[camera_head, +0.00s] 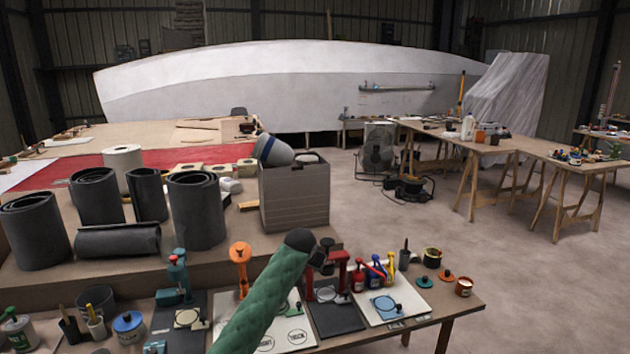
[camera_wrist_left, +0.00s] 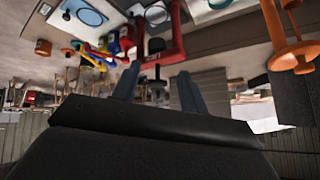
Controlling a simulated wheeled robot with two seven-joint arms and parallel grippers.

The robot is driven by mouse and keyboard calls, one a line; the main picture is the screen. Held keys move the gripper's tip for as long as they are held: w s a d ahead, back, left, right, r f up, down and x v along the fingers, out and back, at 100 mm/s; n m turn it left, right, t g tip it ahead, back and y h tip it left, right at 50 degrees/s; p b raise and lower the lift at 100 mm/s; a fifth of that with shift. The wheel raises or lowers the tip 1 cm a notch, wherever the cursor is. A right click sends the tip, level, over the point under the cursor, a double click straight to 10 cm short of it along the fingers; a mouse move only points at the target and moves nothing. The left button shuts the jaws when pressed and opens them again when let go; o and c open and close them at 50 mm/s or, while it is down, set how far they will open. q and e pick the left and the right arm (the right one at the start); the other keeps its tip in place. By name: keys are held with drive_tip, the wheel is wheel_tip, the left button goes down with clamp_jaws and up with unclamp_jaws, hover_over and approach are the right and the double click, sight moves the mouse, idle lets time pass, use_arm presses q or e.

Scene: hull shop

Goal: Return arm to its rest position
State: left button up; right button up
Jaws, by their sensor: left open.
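My left arm (camera_head: 262,305), in a green sleeve, reaches up over the front table in the head view. Its dark gripper (camera_head: 322,258) is above the table, beside a red upright tool (camera_head: 342,270). In the left wrist view the two fingers of the gripper (camera_wrist_left: 157,85) stand apart with nothing seen held between them. The red tool (camera_wrist_left: 172,35) shows beyond the fingers there, and I cannot tell whether they touch it. My right gripper is not in view.
An orange tool (camera_head: 240,258) and a teal tool (camera_head: 177,275) stand left of my arm. Red, blue and yellow tools (camera_head: 377,272) stand on a white board to the right. A grey bin (camera_head: 295,195) and dark rolls (camera_head: 195,212) are behind. Open floor (camera_head: 500,260) lies right.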

use_arm(q)
drive_tip(key=s+a+f+n+g, duration=0.1)
drive_tip(key=s+a+f, duration=0.4)
drive_tip(key=s+f, duration=0.95)
drive_tip(key=s+a+f+n+g, duration=0.15)
drive_tip(key=s+a+f, duration=0.35)
drive_tip(key=s+f, duration=0.95)
drive_tip(key=s+a+f+n+g, duration=0.15)
drive_tip(key=s+a+f, duration=0.5)
drive_tip(key=s, duration=1.55)
drive_tip(key=s+d+f+g, duration=0.1)
drive_tip(key=s+f, duration=0.3)
drive_tip(key=s, duration=0.3)
drive_tip(key=s+f+g, duration=0.1)
drive_tip(key=s+f, duration=0.3)
drive_tip(key=s, duration=0.3)
drive_tip(key=shift+d+y, duration=0.3)
drive_tip(key=shift+d, duration=0.05)
